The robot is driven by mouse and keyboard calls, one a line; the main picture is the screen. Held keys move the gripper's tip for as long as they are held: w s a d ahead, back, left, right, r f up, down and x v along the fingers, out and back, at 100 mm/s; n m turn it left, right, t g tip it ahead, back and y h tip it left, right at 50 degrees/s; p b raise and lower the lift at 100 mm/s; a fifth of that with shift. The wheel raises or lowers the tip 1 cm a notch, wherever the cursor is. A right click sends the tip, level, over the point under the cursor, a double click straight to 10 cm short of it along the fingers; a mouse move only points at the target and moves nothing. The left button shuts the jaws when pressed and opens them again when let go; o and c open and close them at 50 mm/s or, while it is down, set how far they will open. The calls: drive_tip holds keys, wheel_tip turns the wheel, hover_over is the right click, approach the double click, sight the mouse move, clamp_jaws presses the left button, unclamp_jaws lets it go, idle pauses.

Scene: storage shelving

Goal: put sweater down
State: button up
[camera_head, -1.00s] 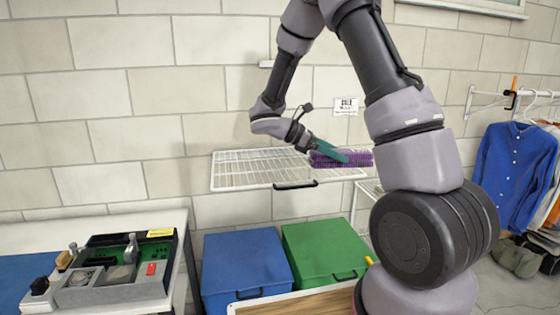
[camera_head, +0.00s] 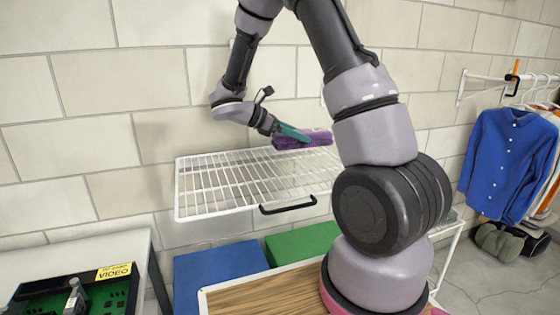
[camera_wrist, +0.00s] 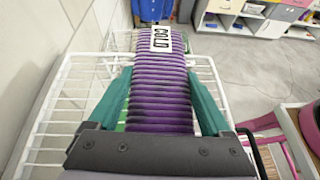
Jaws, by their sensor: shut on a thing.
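The sweater is a purple ribbed folded bundle (camera_head: 303,139). In the wrist view the sweater (camera_wrist: 160,85) lies between the two teal fingers and carries a white label reading "COLD". My gripper (camera_head: 290,134) is shut on it. In the wrist view my gripper (camera_wrist: 162,95) has one finger along each side of the sweater. The white wire shelf (camera_head: 225,180) is on the wall below and around the sweater in the picture. I cannot tell whether the sweater touches the shelf. The sweater's underside is hidden.
A black handle (camera_head: 288,206) is on the shelf's front edge. Blue (camera_head: 220,268) and green (camera_head: 300,241) bins stand below. A wooden-topped surface (camera_head: 265,292) is in front. A blue shirt (camera_head: 508,165) hangs at right. The shelf's left part is bare.

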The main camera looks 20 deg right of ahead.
wheel_tip(320, 180, down, 7)
drive_tip(key=shift+f, duration=0.15)
drive_tip(key=shift+f, duration=0.15)
drive_tip(key=o, duration=1.5)
drive_tip(key=shift+c, duration=0.2)
